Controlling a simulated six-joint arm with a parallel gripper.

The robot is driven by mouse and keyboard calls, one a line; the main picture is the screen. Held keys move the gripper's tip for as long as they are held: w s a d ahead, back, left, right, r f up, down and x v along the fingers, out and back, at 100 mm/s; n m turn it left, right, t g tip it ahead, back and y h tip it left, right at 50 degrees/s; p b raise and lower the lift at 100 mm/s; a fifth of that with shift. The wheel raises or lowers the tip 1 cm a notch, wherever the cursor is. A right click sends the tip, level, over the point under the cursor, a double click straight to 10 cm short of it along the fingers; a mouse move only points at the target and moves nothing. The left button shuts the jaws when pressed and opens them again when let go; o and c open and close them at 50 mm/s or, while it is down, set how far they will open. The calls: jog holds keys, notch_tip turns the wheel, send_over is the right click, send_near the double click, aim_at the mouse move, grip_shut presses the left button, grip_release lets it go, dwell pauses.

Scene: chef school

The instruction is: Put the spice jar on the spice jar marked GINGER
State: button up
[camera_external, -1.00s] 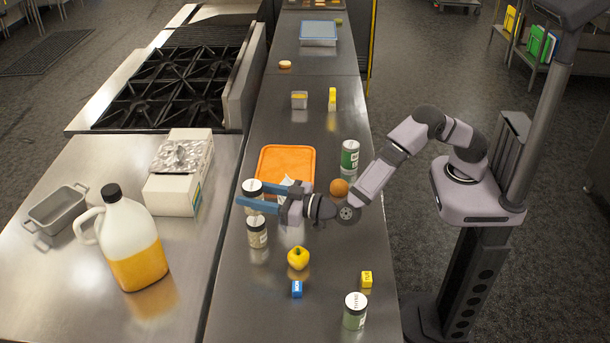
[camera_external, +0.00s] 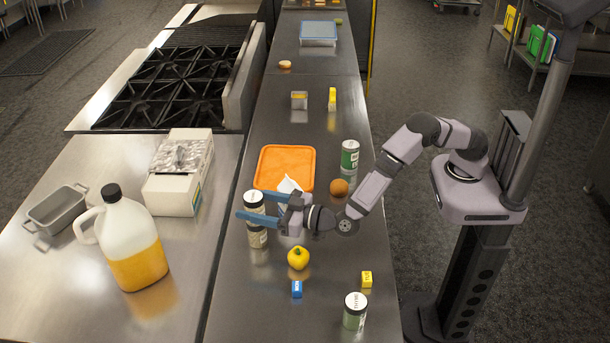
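A spice jar (camera_external: 255,203) with a dark-and-white lid is between the blue fingers of my gripper (camera_external: 258,207), which is shut on it. Directly below it in the picture, a second spice jar (camera_external: 257,238) with a pale label stands upright on the steel counter. The held jar overlaps the top of this lower jar and looks lined up with it. I cannot tell whether the two touch, because the near finger crosses the place where they meet. The labels on both jars are too small to read, so I cannot confirm GINGER.
Another spice jar (camera_external: 355,311) stands at the front, a green-labelled jar (camera_external: 349,157) behind an orange (camera_external: 339,187). An orange-lidded container (camera_external: 286,166) sits just beyond my gripper.

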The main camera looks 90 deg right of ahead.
jog(key=shift+r, duration=0.25)
jog(key=shift+s+a+f, duration=0.15)
jog(key=shift+s, duration=0.15)
jog(key=b+v, duration=0.3)
jog(key=v, duration=0.8)
jog(key=shift+s, duration=0.25)
